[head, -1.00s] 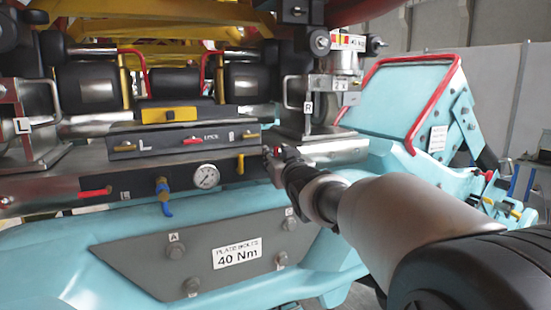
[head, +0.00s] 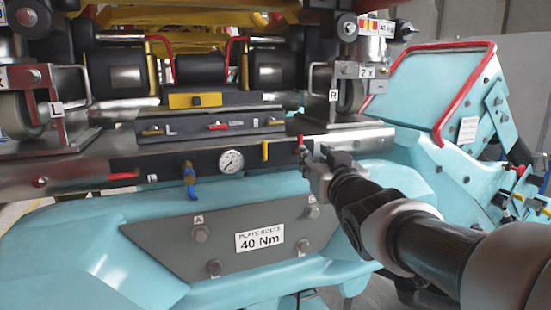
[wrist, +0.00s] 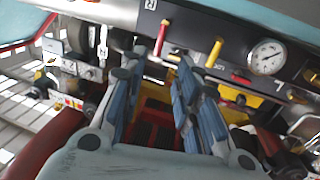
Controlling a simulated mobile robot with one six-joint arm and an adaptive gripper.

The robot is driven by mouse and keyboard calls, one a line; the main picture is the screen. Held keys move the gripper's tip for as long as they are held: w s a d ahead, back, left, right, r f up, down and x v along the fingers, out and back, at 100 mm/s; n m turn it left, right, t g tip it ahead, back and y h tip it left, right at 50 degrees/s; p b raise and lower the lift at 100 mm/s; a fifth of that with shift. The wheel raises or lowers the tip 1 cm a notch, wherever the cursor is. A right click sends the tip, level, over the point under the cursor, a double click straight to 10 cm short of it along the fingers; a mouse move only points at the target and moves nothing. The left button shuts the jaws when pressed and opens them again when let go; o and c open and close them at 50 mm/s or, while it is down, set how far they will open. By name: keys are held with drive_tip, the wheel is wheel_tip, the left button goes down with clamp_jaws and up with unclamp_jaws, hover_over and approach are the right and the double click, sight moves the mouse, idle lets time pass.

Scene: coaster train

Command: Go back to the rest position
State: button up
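My gripper (head: 312,167) is in front of the right end of the dark valve panel (head: 110,170) on the coaster train. It is close to a small upright red lever (head: 301,143); in the head view I cannot tell if they touch. In the wrist view my gripper (wrist: 157,75) has its blue-grey fingers spread apart with nothing between them. There the red lever (wrist: 163,36) and a yellow lever (wrist: 215,52) stand beyond the fingertips, apart from them. The yellow lever (head: 265,150) is left of the red one in the head view.
A pressure gauge (head: 231,161) and a blue-handled valve (head: 189,178) sit on the panel. Below is a grey plate (head: 170,240) with bolts and a "40 Nm" label. A wheel assembly (head: 347,90) stands above my gripper. A red-railed turquoise housing (head: 440,90) is at right.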

drive_tip(key=s+f+g, duration=0.4)
drive_tip(key=s+f, duration=0.4)
drive_tip(key=s, duration=0.3)
drive_tip(key=s+d+f+m+g+h, duration=0.1)
drive_tip(key=s+f+g, duration=0.3)
drive_tip(key=s+f, duration=0.5)
drive_tip(key=s+d+f+g+h, duration=0.1)
drive_tip(key=s+f+g, duration=0.4)
drive_tip(key=s, duration=0.9)
wheel_tip(320, 180, down, 3)
drive_tip(key=shift+s+d+f+m, duration=0.15)
drive_tip(key=shift+s+d+m, duration=0.05)
drive_tip(key=shift+d+m, duration=0.1)
